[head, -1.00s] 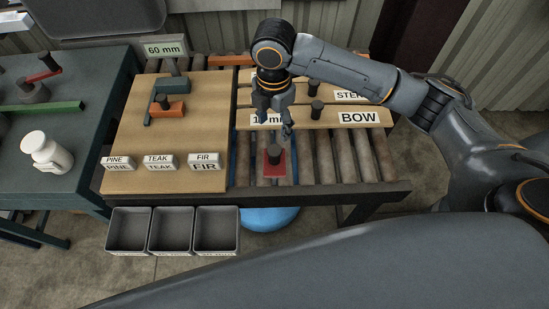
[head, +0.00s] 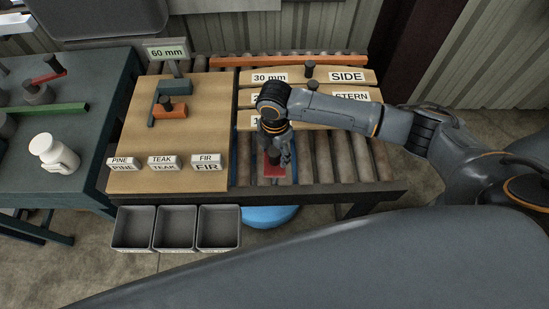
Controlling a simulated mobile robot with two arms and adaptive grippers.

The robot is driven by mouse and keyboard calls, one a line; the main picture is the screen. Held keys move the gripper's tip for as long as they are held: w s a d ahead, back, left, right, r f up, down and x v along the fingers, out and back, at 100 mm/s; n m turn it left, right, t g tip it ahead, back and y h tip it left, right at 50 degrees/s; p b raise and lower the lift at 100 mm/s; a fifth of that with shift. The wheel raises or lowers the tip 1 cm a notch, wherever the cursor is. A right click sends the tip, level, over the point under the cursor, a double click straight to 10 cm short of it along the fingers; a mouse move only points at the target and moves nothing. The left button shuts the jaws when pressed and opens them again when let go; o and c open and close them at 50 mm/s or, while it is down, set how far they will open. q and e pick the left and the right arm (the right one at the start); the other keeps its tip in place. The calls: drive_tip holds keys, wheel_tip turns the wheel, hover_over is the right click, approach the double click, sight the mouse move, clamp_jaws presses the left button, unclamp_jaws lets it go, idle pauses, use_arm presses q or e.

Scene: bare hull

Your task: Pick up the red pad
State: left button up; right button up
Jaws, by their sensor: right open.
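The red pad (head: 273,170) lies on the roller table at its front, right of the wooden board. It has a dark upright knob, now mostly hidden behind my gripper. My right gripper (head: 277,160) is open and points down over the pad, with its fingers around or just beside the knob; I cannot tell whether they touch it. My left gripper is not in view.
The wooden board (head: 140,135) carries PINE, TEAK and FIR blocks (head: 207,163). Labelled planks (head: 300,90) with dark knobs lie behind the pad. Grey bins (head: 175,228) hang in front. Rollers right of the pad are clear.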

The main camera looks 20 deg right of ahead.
clamp_jaws()
drive_tip(key=shift+r, duration=0.1)
drive_tip(key=shift+w+r, duration=0.1)
drive_tip(key=shift+r, duration=0.35)
drive_tip(key=shift+a+r+b, duration=0.2)
drive_tip(key=shift+r+b, duration=0.2)
drive_tip(key=shift+r, duration=0.8)
drive_tip(key=s+a+r+b, duration=0.3)
drive_tip(key=s+a+r, duration=0.4)
drive_tip(key=a+r, duration=0.2)
drive_tip(key=a, duration=0.2)
drive_tip(key=shift+s+a+r+b, duration=0.25)
drive_tip(key=shift+a+r+b, duration=0.05)
drive_tip(key=shift+b, duration=0.05)
